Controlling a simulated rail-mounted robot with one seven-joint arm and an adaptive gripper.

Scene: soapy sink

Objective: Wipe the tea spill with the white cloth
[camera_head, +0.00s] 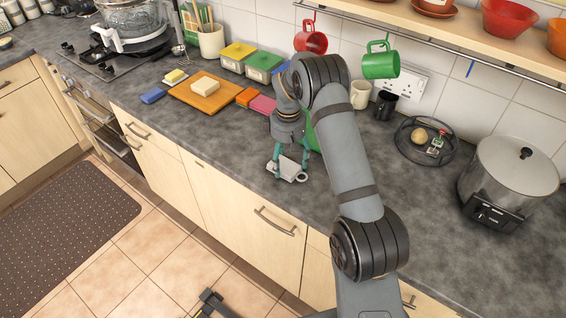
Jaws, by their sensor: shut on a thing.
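My gripper (291,166) is low over the front part of the grey worktop (230,147), with its teal fingers pointing down. It is shut on the white cloth (285,171), which looks bunched between the fingers, at or close to the worktop surface. Whether the cloth touches the worktop is hard to tell. A small round white shape (302,177) shows at the cloth's right end. I cannot make out the tea spill; the cloth, gripper and arm hide part of the worktop there.
To the left is a wooden board (202,103) with a bread-coloured block on it, and coloured sponges (262,104) beside it. Behind my arm stand a black mug (385,105) and a wire basket (404,147). A steel pot (510,170) stands right. Green and red mugs hang above.

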